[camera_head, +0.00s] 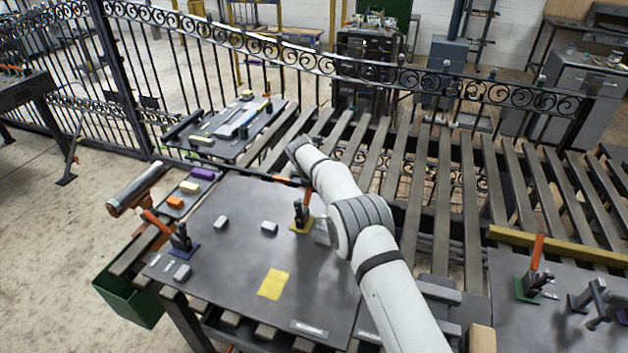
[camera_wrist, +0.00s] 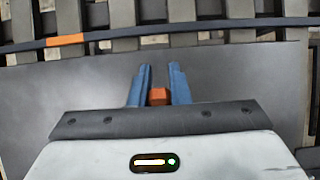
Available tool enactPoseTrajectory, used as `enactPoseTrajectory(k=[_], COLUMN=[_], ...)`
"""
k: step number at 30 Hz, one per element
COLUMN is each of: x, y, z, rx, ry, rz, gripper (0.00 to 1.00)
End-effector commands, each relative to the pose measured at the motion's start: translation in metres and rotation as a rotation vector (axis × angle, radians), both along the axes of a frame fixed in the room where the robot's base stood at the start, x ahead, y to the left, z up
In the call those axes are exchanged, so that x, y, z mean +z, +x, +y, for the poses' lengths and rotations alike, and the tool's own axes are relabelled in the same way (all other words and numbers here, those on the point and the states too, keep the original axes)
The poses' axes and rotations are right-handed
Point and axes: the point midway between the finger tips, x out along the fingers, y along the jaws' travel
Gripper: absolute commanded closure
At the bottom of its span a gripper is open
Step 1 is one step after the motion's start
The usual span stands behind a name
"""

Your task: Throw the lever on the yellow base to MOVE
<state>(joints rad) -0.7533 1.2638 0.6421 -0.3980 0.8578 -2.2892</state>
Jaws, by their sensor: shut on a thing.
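The lever on the yellow base (camera_head: 298,227) stands on the grey table, with a dark body and an orange handle (camera_head: 308,197) that is close to upright. In the wrist view the orange handle (camera_wrist: 158,95) sits between the two blue fingers of my gripper (camera_wrist: 160,72), which is shut on it. In the head view my white arm comes down over the handle's top and hides my fingers. The lever's foot and any MOVE marking cannot be made out.
A lever on a blue base (camera_head: 183,240) leans left at the table's left edge. A lever on a green base (camera_head: 527,288) stands upright on the right table. Slatted rollers run behind.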

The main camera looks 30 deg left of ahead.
Motion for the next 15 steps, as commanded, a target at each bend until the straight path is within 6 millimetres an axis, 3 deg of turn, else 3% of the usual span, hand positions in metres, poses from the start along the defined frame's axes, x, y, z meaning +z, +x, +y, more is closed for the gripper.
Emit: enactPoseTrajectory(k=[2, 3, 9, 15], x=[-0.0006, -0.0007, -0.0011, -0.0012], y=[0.0003, 0.0003, 0.0001, 0.0002], z=[-0.0009, -0.0009, -0.0007, -0.0008], rx=[-0.001, -0.001, -0.001, -0.001], ry=[0.0, 0.0, 0.0, 0.0], rz=[0.001, 0.001, 0.001, 0.001], gripper=[1.0, 0.81, 0.65, 0.62])
